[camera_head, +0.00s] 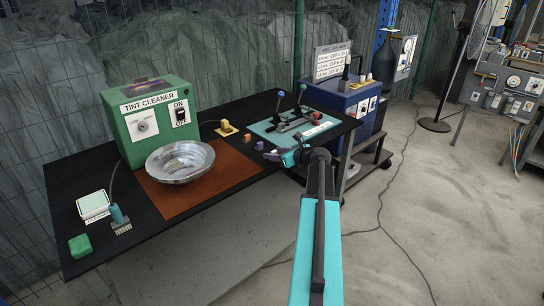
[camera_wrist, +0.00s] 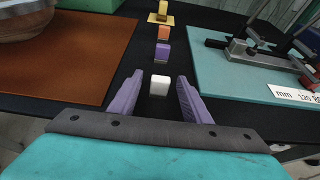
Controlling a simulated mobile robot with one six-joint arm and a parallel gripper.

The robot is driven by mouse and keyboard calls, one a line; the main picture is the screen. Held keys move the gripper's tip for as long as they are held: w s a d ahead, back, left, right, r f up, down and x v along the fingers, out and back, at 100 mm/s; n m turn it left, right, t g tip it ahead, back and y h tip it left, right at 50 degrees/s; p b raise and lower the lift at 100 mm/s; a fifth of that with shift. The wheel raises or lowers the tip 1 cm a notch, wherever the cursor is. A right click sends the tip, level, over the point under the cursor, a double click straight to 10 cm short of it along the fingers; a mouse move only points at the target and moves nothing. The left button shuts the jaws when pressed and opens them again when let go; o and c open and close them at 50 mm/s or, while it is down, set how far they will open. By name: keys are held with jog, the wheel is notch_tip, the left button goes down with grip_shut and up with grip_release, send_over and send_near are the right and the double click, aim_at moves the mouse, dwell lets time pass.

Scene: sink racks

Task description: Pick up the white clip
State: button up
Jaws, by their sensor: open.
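The white clip (camera_wrist: 159,86) is a small pale block on the black table top. In the wrist view it stands centred between the two purple fingers of my gripper (camera_wrist: 160,77), with a gap on each side. My gripper is open, and nothing is held in it. In the head view my gripper (camera_head: 279,155) is at the table's front edge, and I cannot make out the white clip there.
A purple block (camera_wrist: 163,51), an orange block (camera_wrist: 164,33) and a yellow piece (camera_wrist: 160,14) line up beyond the clip. A teal mat (camera_wrist: 226,82) with clamps lies right, a brown mat (camera_wrist: 100,70) with a metal bowl (camera_head: 180,162) left. A green tint cleaner box (camera_head: 150,125) stands behind the bowl.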

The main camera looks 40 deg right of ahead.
aim_at(276, 151)
jog(key=shift+w+f, duration=0.25)
jog(key=shift+w, duration=0.25)
grip_shut()
jog(key=shift+r, duration=0.1)
dwell(0.3)
jog(key=shift+r, duration=1.05)
jog(key=shift+s+d+r+b, duration=0.3)
jog(key=shift+s+r, duration=0.05)
jog(key=shift+r, duration=0.3)
jog(key=s+d+r+b, duration=0.1)
jog(key=s+d, duration=0.7)
jog(key=s, duration=0.4)
jog(key=shift+s+d+r+b, duration=0.2)
jog(key=shift+d+r+b, duration=0.05)
jog(key=shift+d+b, duration=0.15)
